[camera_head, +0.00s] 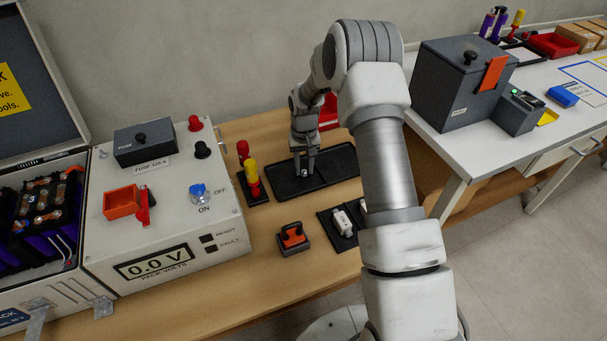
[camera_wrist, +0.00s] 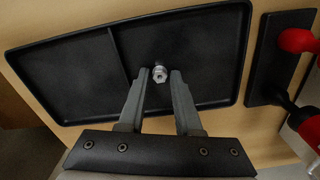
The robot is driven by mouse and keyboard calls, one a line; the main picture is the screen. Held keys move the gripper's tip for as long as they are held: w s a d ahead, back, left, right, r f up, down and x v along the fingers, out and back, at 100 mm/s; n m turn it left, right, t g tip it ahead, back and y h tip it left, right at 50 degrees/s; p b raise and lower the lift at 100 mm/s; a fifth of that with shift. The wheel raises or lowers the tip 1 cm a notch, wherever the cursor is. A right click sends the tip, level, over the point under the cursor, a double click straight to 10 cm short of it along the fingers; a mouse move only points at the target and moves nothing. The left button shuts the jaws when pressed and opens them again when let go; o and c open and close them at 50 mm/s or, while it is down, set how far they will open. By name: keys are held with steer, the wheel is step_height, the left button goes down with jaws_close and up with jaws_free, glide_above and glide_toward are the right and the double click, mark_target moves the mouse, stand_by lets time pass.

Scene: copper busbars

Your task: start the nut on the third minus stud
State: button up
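A small silver nut (camera_wrist: 159,75) shows in the wrist view, over the black two-part tray (camera_wrist: 70,75) near its divider. My gripper (camera_wrist: 161,73) points down at the tray. Its two fingers are apart, one on each side of the nut, with a narrow gap seen beside it. In the head view my gripper (camera_head: 304,173) is low over the tray (camera_head: 283,187). The battery pack (camera_head: 45,200) with copper busbars is at the far left of the head view. Its studs are too small to tell apart, so I cannot pick out the third minus stud.
The grey test box (camera_head: 160,215) with a fuse box and display stands between pack and tray. Red and yellow handled tools (camera_head: 248,175) stand left of the tray. An orange-handled block (camera_head: 292,238) and a white fuse (camera_head: 343,222) lie in front. The bench front has free room.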

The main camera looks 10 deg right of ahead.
mark_target(304, 175)
jaws_close()
steer(key=shift+r+p, duration=1.55)
steer(key=shift+r, duration=1)
steer(key=shift+s+r, duration=0.1)
steer(key=shift+r, duration=0.2)
steer(key=s+r+p, duration=0.7)
steer(key=r+p, duration=0.1)
steer(key=r, duration=0.3)
steer(key=s+r+p, duration=0.7)
steer(key=r+p, duration=0.1)
steer(key=r, duration=0.3)
steer(key=shift+r+n, duration=0.3)
steer(key=shift+n, duration=0.1)
